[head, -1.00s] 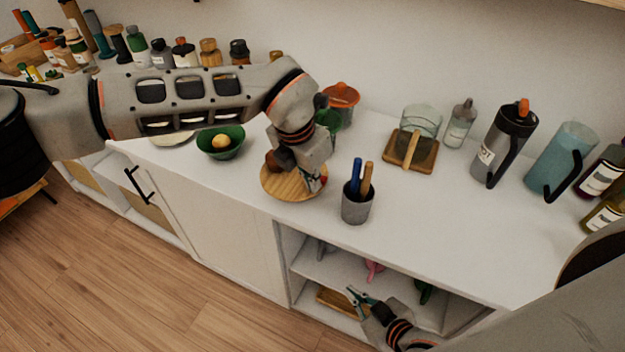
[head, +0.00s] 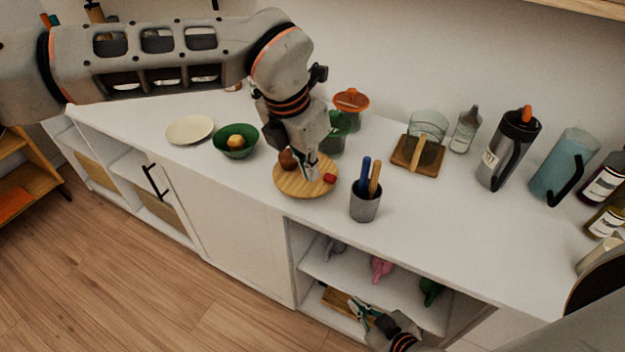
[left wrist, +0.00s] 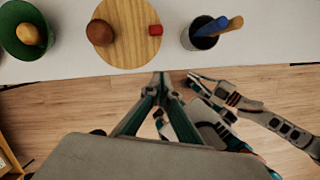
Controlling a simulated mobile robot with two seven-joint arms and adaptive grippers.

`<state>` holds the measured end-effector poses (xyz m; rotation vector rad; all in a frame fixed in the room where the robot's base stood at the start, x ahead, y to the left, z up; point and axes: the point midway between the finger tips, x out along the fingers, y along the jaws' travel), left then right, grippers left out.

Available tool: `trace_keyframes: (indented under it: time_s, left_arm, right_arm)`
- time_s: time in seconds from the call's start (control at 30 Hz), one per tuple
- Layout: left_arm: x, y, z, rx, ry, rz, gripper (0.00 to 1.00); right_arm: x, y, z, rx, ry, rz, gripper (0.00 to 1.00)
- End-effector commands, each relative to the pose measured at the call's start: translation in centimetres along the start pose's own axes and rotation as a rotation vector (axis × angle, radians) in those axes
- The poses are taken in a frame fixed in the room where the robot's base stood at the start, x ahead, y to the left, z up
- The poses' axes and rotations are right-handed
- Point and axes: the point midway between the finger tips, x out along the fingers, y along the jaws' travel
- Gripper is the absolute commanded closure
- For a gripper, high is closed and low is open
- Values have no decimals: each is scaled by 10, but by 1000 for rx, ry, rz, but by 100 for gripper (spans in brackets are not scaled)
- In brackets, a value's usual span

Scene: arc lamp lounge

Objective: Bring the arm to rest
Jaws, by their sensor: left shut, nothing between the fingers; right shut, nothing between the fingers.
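My left gripper (head: 312,174) hangs above the front of the counter, seen over the round wooden board (head: 291,187). Its fingers are closed and empty; in the left wrist view its tips (left wrist: 161,76) meet below the board's edge in the picture, over the floor. A brown round item (head: 288,160) and a small red item (head: 330,178) sit on the board. My right gripper (head: 362,312) is low, in front of the open shelves, shut and empty. It also shows in the left wrist view (left wrist: 205,85).
A grey cup (head: 364,207) with blue and tan handles stands right of the board. A green bowl (head: 236,148) with a yellow-brown round item and a pale plate (head: 190,129) stand left. Canisters, bottles and jugs line the back. The floor in front is clear.

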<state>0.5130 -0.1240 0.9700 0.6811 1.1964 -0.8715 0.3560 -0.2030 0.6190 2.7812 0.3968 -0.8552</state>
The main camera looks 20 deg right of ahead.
Motion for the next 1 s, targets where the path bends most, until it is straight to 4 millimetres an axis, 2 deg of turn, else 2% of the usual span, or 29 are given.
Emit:
trace_keyframes:
  time_s: [0.17,0.27,0.37,0.47,0.6,0.7,0.8,0.9,1.0]
  left_arm:
    - [-11,-1,0,0,1,-1,100]
    - [-12,-2,0,1,1,-3,100]
    - [-8,-12,-1,2,-3,-39,100]
    - [3,-45,-1,2,-22,-159,100]
    - [10,-122,2,-22,-83,-454,100]
    - [-2,-172,9,-68,-145,-685,100]
    - [-25,-207,18,-139,-217,-904,100]
    - [-52,-227,29,-233,-294,-1109,100]
    - [-80,-230,41,-351,-376,-1298,100]
  right_arm:
    - [-1,-1,2,1,-3,-1,100]
    - [-1,-1,2,1,-3,-1,100]
    - [-1,-1,2,1,-4,-2,100]
    - [-2,-2,2,1,-5,-2,100]
    - [-2,-2,3,1,-6,-3,100]
    - [-2,-2,3,1,-6,-3,100]
    - [-2,-2,2,1,-6,-4,100]
    - [-2,-2,2,1,-6,-4,100]
    - [-2,-2,2,2,-6,-4,100]
